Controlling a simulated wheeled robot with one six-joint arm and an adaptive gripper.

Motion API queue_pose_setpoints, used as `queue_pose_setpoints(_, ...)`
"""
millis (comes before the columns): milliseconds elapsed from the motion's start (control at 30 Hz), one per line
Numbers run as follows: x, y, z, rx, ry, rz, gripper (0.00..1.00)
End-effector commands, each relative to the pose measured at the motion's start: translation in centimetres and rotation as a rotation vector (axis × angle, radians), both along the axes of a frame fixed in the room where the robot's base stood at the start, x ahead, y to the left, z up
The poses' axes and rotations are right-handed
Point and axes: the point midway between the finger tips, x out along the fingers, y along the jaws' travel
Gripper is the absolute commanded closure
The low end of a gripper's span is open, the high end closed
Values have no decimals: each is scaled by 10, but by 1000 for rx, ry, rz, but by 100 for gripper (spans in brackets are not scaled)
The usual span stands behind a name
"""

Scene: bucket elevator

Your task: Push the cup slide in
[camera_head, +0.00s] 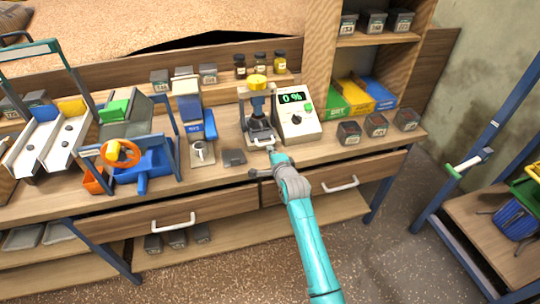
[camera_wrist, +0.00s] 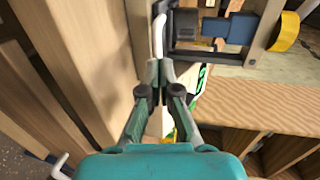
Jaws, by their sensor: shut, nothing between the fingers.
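The press-like tester stands on the bench, with a yellow knob (camera_head: 257,82) on top and a dark cup slide (camera_head: 261,133) at its base. A pale handle (camera_wrist: 158,38) is on the slide's front. In the wrist view the yellow knob (camera_wrist: 286,32), a blue plunger (camera_wrist: 231,30) and the dark cup (camera_wrist: 187,27) show. My gripper (camera_head: 269,151) is shut and empty in front of the slide. In the wrist view its fingertips (camera_wrist: 165,62) are at the end of the handle; I cannot tell whether they touch it. How far out the slide sits is unclear.
A meter (camera_head: 297,116) reading 0 % stands right of the tester. A small dark block (camera_head: 234,157) and a white cup (camera_head: 199,150) are to the left. Dark containers (camera_head: 376,125) stand to the right. Drawers with handles (camera_head: 341,184) lie below the bench edge.

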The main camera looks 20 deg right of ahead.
Motion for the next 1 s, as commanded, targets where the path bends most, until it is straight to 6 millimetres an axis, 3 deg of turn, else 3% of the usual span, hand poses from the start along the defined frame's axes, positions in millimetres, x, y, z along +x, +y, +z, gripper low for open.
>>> queue_pose_setpoints(267,-24,-3,4,0,3,0,100)
queue_pose_setpoints(700,-87,-4,17,0,5,0,100)
queue_pose_setpoints(1000,-100,-5,21,0,4,0,100)
